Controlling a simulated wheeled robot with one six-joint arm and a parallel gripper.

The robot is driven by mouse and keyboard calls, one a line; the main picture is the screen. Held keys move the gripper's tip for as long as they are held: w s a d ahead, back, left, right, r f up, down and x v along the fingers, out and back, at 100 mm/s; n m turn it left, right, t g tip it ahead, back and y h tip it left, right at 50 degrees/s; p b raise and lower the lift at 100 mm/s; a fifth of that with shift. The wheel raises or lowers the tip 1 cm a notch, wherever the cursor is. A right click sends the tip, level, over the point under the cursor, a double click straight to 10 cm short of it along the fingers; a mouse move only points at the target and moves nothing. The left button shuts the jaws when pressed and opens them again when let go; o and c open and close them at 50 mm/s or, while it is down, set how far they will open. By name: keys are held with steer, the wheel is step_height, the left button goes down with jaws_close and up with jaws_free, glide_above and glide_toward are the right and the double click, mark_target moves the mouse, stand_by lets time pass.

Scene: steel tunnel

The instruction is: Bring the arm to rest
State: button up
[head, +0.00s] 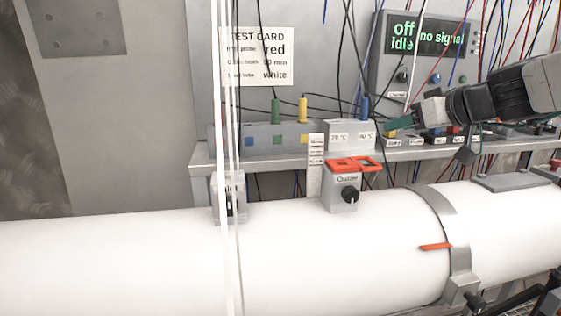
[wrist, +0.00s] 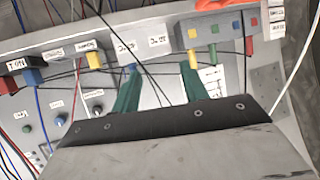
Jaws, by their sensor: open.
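My gripper (head: 399,123) is at the upper right of the head view, at the end of my dark arm reaching in from the right edge. It is in front of the shelf and panel, above the white pipe (head: 120,255). In the wrist view my gripper (wrist: 160,84) shows two green fingers spread apart with nothing held between them. Thin cables and the labelled shelf lie beyond the fingers. In the head view the far finger is hard to make out.
A grey shelf (head: 200,160) carries a block with coloured plugs, including a green plug (head: 275,111) and a yellow plug (head: 303,110). A control box (head: 382,70) reads "off idle" and "no signal". Many cables hang around my gripper. A knob box (head: 341,190) sits on the pipe.

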steer(key=s+f+m+g+h, duration=0.1)
steer(key=s+f+g+h, duration=0.1)
steer(key=s+f, duration=0.4)
steer(key=s+d+f+m+g+h, duration=0.1)
steer(key=s+f+g, duration=0.3)
steer(key=s, duration=1)
steer(key=s+f+m+g+h, duration=0.3)
steer(key=s+f, duration=0.5)
steer(key=s, duration=0.3)
steer(key=shift+d+f+g, duration=0.2)
steer(key=shift+g, duration=0.4)
